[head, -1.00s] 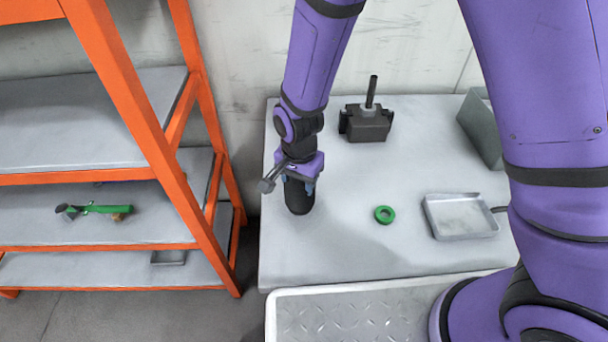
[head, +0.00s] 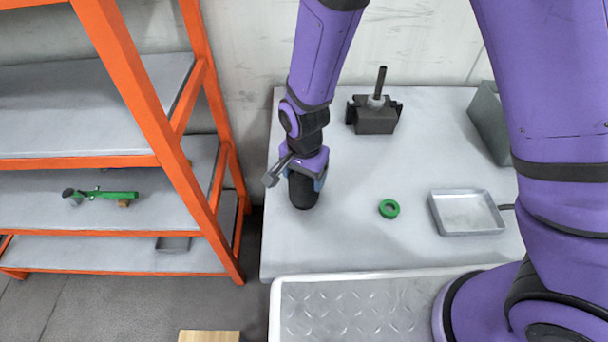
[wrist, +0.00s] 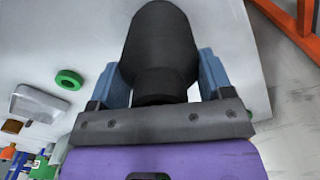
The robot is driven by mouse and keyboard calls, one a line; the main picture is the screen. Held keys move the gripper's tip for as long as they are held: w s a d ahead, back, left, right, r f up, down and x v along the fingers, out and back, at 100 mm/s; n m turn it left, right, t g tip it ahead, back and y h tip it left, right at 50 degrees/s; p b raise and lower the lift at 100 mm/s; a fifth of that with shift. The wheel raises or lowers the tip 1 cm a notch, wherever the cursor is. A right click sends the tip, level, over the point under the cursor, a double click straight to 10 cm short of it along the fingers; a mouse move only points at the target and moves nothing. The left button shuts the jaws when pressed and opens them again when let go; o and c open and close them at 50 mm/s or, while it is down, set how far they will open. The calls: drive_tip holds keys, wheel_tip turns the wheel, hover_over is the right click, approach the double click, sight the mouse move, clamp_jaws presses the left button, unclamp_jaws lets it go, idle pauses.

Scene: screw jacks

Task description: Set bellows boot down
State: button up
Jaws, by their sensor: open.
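The bellows boot (head: 303,192) is a black, rounded cylinder near the left edge of the grey table. My gripper (head: 306,182) is above and around its upper part, and its jaws are open. In the wrist view the boot (wrist: 160,45) sits between the two blue fingers of my gripper (wrist: 160,80), one on each side. The boot appears upright on the table top, though its contact with the surface is hard to make out. Its upper end is partly hidden by the gripper.
A green ring (head: 389,208) and a shallow metal tray (head: 467,213) lie to the right on the table (head: 340,245). A dark screw jack (head: 374,115) stands at the back, and a grey bin (head: 490,122) at the back right. An orange shelf rack (head: 150,110) stands left.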

wheel_tip(320, 180, up, 12)
drive_tip(key=shift+f, duration=0.15)
idle(0.3)
drive_tip(key=s+d+r+n+t+y, duration=0.1)
drive_tip(key=d+r+n+t, duration=0.15)
drive_tip(key=d+r, duration=1.4)
drive_tip(key=s+d+r+n+t, duration=0.1)
drive_tip(key=s+d+r, duration=0.3)
drive_tip(key=s+d, duration=0.2)
drive_tip(key=s+d+r+n+t+h, duration=0.1)
drive_tip(key=s+d+r+n, duration=0.1)
drive_tip(key=s+d+r, duration=0.2)
drive_tip(key=s+d, duration=0.2)
drive_tip(key=s, duration=0.1)
drive_tip(key=shift+d+r+t, duration=0.25)
drive_tip(key=shift+d+t, duration=0.1)
drive_tip(key=shift+d, duration=0.05)
